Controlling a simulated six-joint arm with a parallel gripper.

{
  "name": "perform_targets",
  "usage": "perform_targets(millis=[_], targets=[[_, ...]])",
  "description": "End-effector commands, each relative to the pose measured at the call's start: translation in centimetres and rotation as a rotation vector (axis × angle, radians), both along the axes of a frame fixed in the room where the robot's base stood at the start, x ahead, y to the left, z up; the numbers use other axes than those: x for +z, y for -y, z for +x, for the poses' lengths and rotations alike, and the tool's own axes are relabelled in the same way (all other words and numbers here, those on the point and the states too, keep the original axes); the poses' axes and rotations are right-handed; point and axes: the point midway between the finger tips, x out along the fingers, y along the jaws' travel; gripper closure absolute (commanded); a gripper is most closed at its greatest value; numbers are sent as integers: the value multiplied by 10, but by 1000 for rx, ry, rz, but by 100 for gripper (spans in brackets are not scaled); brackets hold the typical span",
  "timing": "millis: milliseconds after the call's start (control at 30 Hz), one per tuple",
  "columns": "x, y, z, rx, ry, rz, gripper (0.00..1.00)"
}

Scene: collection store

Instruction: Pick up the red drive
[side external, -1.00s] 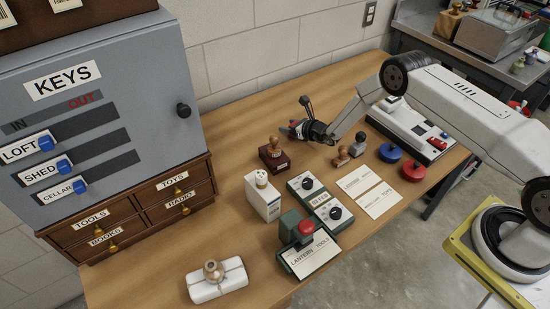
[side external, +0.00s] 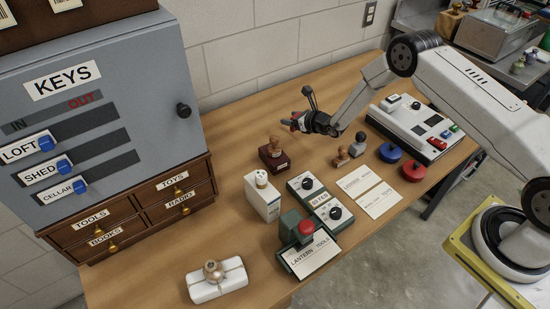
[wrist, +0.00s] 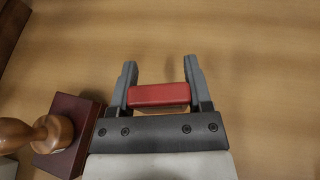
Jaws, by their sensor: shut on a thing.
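The red drive (wrist: 160,95) is a small red block between the two grey fingers of my gripper (wrist: 160,88) in the wrist view. The fingers touch it on both sides, so the gripper is shut on it. In the side view my gripper (side external: 298,122) is held above the back part of the wooden table, with a bit of red showing at its tip. Most of the drive is hidden there by the fingers.
A wooden-handled stamp on a dark red block (side external: 273,155) stands close by; it also shows in the wrist view (wrist: 70,125). Green devices (side external: 320,200), a white box (side external: 262,198), cards (side external: 380,200) and red and blue round pieces (side external: 390,153) stand nearby. The grey key cabinet (side external: 150,115) rises at left.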

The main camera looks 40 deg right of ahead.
Motion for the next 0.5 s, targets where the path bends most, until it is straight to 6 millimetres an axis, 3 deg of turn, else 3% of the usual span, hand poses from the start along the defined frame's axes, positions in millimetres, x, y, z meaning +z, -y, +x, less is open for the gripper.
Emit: perform_targets(millis=[500], targets=[[56,-2,-53,-1,1,0,96]])
